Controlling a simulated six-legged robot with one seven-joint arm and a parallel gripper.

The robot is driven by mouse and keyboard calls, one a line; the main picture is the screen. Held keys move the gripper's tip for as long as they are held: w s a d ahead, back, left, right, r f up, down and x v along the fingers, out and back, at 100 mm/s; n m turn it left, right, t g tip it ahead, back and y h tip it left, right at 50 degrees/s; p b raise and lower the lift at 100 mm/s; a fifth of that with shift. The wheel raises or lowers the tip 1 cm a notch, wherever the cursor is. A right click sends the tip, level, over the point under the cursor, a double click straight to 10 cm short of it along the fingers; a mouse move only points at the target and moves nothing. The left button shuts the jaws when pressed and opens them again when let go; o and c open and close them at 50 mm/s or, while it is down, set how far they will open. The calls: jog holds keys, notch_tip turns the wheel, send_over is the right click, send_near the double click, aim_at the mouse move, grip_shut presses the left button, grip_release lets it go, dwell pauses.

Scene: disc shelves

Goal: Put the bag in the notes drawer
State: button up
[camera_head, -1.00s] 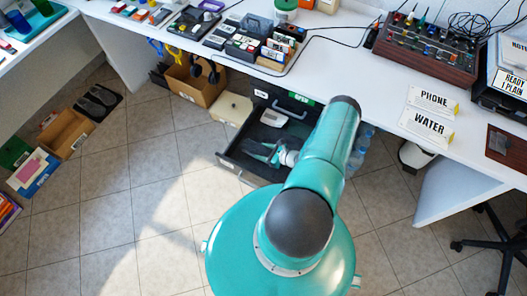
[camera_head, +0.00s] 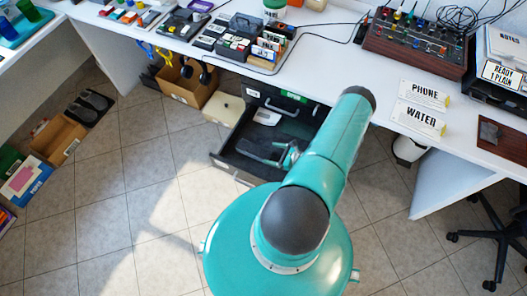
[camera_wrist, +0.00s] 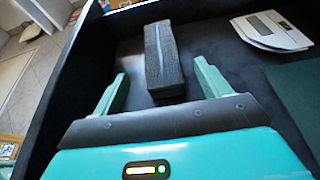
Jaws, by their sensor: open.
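An open dark drawer (camera_head: 226,165) hangs under the white desk; I cannot read its label. A dark grey, long padded object, which I take to be the bag (camera_wrist: 163,60), lies on the drawer floor in the wrist view. It also shows as a grey strip (camera_head: 258,152) in the head view. My gripper (camera_wrist: 161,74) is open, with one teal finger on each side of the bag's near end and gaps showing between. In the head view my gripper (camera_head: 284,155) is low inside the drawer, partly hidden by my arm.
A white flat item (camera_wrist: 270,31) lies at the drawer's far right. The drawer's dark side wall (camera_wrist: 62,80) stands close on the left. A cream box (camera_head: 223,107) and a cardboard box (camera_head: 188,83) stand left of the drawer. The desk edge overhangs above.

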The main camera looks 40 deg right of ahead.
jog(key=shift+v, duration=1.7)
jog(key=w+r+n+g+y, duration=0.2)
jog(key=w+r+n, duration=0.3)
jog(key=r, duration=0.5)
jog(key=w+r+n+g+y, duration=0.25)
jog(key=w+r+n, duration=0.2)
jog(key=r, duration=0.55)
jog(key=w+a+r+n+g+h, duration=0.1)
jog(key=w+a+r+n+g, duration=0.1)
jog(key=a+r+n, duration=0.45)
jog(key=w+a+r+n+g, duration=0.1)
jog(key=w+a+r+g, duration=0.2)
jog(key=r, duration=0.7)
jog(key=s+a+r+n+h, duration=0.2)
jog(key=s+a+r+n, duration=0.3)
jog(key=r, duration=0.4)
jog(key=s+a+r+n+t+h, duration=0.1)
jog(key=s+a+r+n+h, duration=0.2)
jog(key=s+a+r+n, duration=0.2)
jog(key=s+a+r+n+t+h, duration=0.1)
jog(key=s+a+r+n+h, duration=0.2)
jog(key=a+r, duration=0.7)
notch_tip(320, 180, up, 4)
jog(key=shift+s+a+f+n, duration=0.2)
jog(key=shift+s+f+n, duration=0.05)
jog(key=shift+s+n, duration=0.75)
